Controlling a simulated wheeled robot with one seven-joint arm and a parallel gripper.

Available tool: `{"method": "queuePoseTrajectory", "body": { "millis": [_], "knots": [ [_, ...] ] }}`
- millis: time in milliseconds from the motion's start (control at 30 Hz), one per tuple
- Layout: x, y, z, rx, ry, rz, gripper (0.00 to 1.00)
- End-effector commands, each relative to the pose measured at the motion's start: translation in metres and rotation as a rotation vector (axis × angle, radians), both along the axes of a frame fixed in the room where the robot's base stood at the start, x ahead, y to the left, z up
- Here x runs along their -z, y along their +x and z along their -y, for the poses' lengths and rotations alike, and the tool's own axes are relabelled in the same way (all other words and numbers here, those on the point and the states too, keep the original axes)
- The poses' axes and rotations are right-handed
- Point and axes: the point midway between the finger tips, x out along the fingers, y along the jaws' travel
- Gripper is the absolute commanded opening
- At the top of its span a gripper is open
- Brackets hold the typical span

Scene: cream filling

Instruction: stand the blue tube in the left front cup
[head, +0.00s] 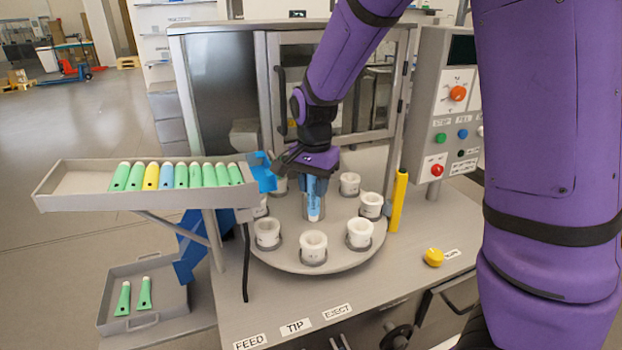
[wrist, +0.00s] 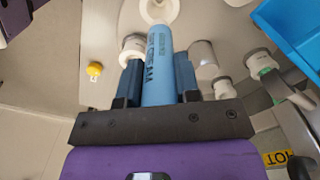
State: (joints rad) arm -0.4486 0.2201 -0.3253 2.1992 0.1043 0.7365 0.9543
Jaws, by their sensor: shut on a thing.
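My gripper (head: 314,180) is shut on a blue tube (head: 313,202), which hangs roughly upright over the turntable (head: 290,258). In the wrist view the blue tube (wrist: 160,65) lies between the two fingers, and its far end overlaps the edge of a white cup (wrist: 160,8). In the head view the tube's lower end is behind the front cups and appears apart from them. The left front cup (head: 267,234) looks empty, with the front middle cup (head: 313,247) and right front cup (head: 360,233) beside it.
A sloped tray (head: 75,181) at the left holds several green tubes, one yellow and one blue. A lower bin (head: 152,318) holds two green tubes. A yellow post (head: 398,200) and control panel (head: 445,105) stand at the right. A grey cylinder (wrist: 204,60) is beside the held tube.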

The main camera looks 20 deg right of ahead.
Motion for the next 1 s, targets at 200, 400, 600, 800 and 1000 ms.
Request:
{"method": "queuePoseTrajectory", "body": {
  "millis": [200, 400, 600, 800, 1000],
  "knots": [
    [0.019, 0.0, 0.0, -0.001, -0.001, -0.003, 0.09],
    [0.035, 0.0, 0.0, 0.0, -0.001, -0.001, 0.09],
    [0.046, 0.0, 0.0, -0.002, -0.001, 0.001, 0.09],
    [0.051, 0.0, 0.0, -0.002, -0.001, -0.001, 0.09],
    [0.051, 0.0, 0.0, -0.002, 0.0, 0.0, 0.09]
  ]
}}
